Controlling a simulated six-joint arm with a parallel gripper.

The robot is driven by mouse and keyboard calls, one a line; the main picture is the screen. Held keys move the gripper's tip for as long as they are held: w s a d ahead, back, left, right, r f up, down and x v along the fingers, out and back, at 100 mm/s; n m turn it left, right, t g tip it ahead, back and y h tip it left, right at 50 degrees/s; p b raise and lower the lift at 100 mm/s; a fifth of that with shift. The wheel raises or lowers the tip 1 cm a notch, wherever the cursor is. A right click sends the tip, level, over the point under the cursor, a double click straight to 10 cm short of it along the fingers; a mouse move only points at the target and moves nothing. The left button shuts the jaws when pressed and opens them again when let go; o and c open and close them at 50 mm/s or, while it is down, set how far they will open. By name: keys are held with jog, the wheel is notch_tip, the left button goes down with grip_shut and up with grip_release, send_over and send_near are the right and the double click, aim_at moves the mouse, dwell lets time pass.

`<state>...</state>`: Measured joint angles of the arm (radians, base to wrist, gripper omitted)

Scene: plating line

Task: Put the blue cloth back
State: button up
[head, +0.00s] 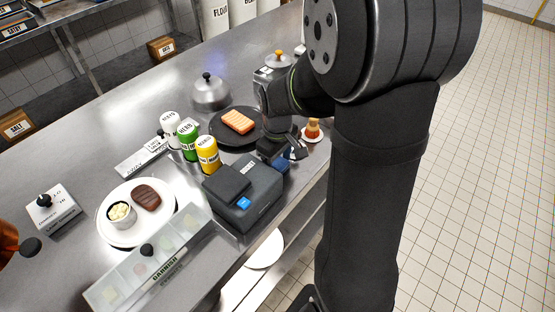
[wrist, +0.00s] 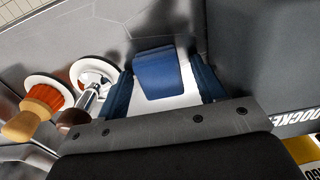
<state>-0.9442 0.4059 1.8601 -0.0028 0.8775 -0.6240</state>
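The folded blue cloth (wrist: 160,72) lies near the counter's front edge, on or over something white, in the wrist view. It partly shows in the head view (head: 283,163) beside the dark docket machine (head: 243,192). My gripper (wrist: 163,88) is open, with one dark blue finger on each side of the cloth and gaps between them. How far above the cloth the fingers are is not clear. In the head view my gripper (head: 277,147) hangs at the back end of the machine and partly hides this area.
The docket machine stands close on the right in the wrist view. Shaker bottles (head: 207,154) and a dark plate with an orange fillet (head: 238,121) are nearby.

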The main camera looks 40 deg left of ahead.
aim_at(277, 162)
notch_tip(277, 162, up, 12)
jog(key=shift+r, duration=0.2)
dwell(0.4)
jog(key=shift+f, duration=0.15)
notch_tip(277, 162, down, 12)
jog(key=shift+r, duration=2)
